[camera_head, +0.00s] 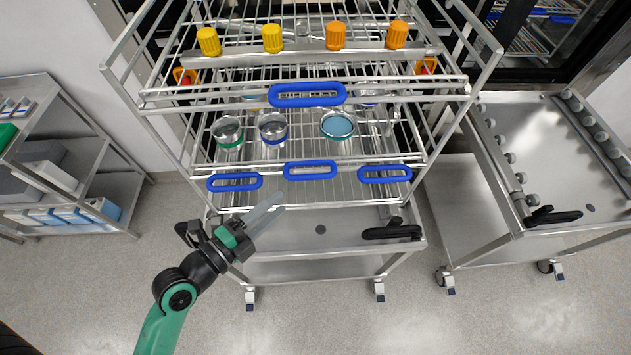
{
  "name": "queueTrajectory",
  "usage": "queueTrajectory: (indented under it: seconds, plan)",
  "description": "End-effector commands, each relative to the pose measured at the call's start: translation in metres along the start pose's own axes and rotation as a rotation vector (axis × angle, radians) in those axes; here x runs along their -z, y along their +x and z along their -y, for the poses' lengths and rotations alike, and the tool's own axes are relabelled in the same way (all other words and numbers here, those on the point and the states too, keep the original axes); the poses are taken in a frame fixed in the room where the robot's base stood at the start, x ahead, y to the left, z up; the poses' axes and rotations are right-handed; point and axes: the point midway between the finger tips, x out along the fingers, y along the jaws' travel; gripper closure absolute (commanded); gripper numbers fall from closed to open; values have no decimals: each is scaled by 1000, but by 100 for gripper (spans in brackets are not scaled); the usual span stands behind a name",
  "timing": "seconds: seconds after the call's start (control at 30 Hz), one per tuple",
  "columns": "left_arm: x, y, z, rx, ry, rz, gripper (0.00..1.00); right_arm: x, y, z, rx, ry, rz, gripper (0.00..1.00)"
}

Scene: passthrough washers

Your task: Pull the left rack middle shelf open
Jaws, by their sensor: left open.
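The wire rack (455,95) stands on a wheeled steel cart and has stacked shelves. An upper shelf front carries one wide blue handle (307,94). A lower shelf front carries a left blue handle (235,182), a middle blue handle (310,170) and a right blue handle (384,174). I cannot tell for sure which level is the middle shelf. My left gripper (272,205) is open and empty, its pale fingers pointing up and right, in front of the lower shelf between its left and middle handles. It appears apart from them. My right gripper is out of view.
Glass vessels (337,127) sit inside the rack, below several yellow and orange caps (335,36). A steel trolley (545,165) with a black handle stands at the right. A shelf unit (75,150) stands at the left. The floor (330,315) in front is clear.

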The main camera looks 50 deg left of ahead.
Motion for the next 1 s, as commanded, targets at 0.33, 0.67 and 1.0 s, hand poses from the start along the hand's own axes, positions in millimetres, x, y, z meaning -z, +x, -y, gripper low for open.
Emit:
queueTrajectory:
  seconds: [0.33,0.67,1.0]
  plan:
    - [1,43,4,1,2,-4,50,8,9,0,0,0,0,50]
    - [1,107,3,3,1,-2,50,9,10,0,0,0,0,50]
    - [1,117,2,1,1,0,50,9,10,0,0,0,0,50]
